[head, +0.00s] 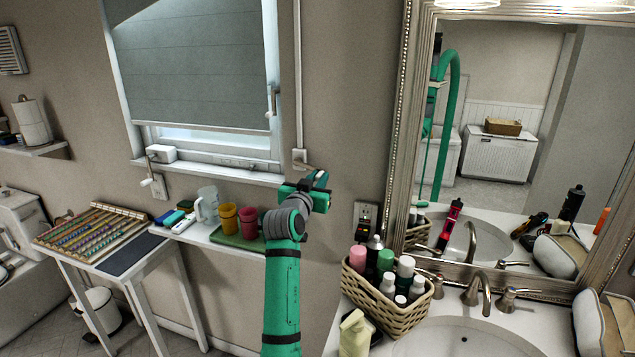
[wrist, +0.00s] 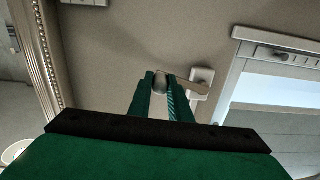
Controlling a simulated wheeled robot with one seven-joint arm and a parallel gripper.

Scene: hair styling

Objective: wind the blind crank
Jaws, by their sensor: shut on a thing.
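The blind crank shows in the wrist view as a white wall plate (wrist: 203,80) with a tan arm (wrist: 188,86) reaching left to a rounded grey knob (wrist: 160,86). My gripper (wrist: 161,88) is shut on that knob, one finger on each side. In the head view the crank's plate (head: 300,157) is on the wall right of the window, and my gripper (head: 318,182) hides most of the crank's arm and knob. The grey blind (head: 195,65) covers most of the window, with a bright gap along its bottom.
A framed mirror (head: 396,150) stands close to the right. Below are a basket of bottles (head: 392,310), a sink (head: 465,340) and a shelf with cups (head: 228,217). The wall around the crank is otherwise bare.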

